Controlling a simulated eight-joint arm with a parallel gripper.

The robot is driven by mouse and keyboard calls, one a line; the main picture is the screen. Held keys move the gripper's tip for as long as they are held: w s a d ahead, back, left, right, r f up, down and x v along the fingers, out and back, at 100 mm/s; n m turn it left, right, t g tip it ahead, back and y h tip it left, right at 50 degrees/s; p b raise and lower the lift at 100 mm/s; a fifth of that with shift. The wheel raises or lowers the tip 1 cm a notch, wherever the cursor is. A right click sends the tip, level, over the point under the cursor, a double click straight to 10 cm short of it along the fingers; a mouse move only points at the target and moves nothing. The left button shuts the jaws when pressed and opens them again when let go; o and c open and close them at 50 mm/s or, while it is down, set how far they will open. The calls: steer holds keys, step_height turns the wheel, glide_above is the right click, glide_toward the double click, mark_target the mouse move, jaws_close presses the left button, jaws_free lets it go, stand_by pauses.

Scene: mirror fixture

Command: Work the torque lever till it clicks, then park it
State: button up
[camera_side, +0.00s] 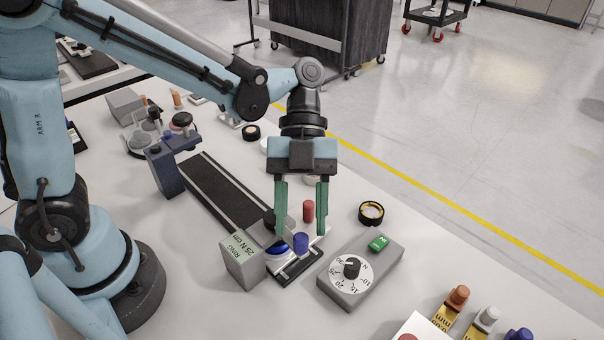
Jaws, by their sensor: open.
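My gripper (301,233) points straight down with its two green fingers apart. It is over the near end of the black rail fixture (218,190). A blue mirror-like disc (277,248) sits at that end, partly hidden by the left finger. A red peg (308,210) shows between the fingers, and a blue peg (301,243) shows just below the fingertips. I cannot tell whether the fingers touch either. A grey dial box (378,260) with a white numbered dial, black knob (351,267) and green patch stands to the right. I cannot make out a torque lever for certain.
A grey block (243,258) labelled "RING 25 N cm" stands close left of the disc. A dark blue post (163,172) stands at the rail's far end. A black-rimmed ring (371,212) lies behind the dial box. Several coloured-capped pieces (457,296) stand front right.

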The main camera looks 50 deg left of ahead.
steer(key=shift+v, duration=2.1)
steer(key=a+n+t+y, duration=0.3)
steer(key=a+n+t, duration=0.3)
steer(key=n, duration=0.7)
steer(key=w+a+n+t+y, duration=0.1)
steer(key=a+n+t+y, duration=0.2)
steer(key=a+n+t, duration=0.4)
steer(key=a+n, duration=0.2)
steer(key=n, duration=0.5)
steer(key=shift+w+a+f+t, duration=0.15)
steer(key=shift+w+f+t, duration=0.05)
steer(key=shift+f+t, duration=0.15)
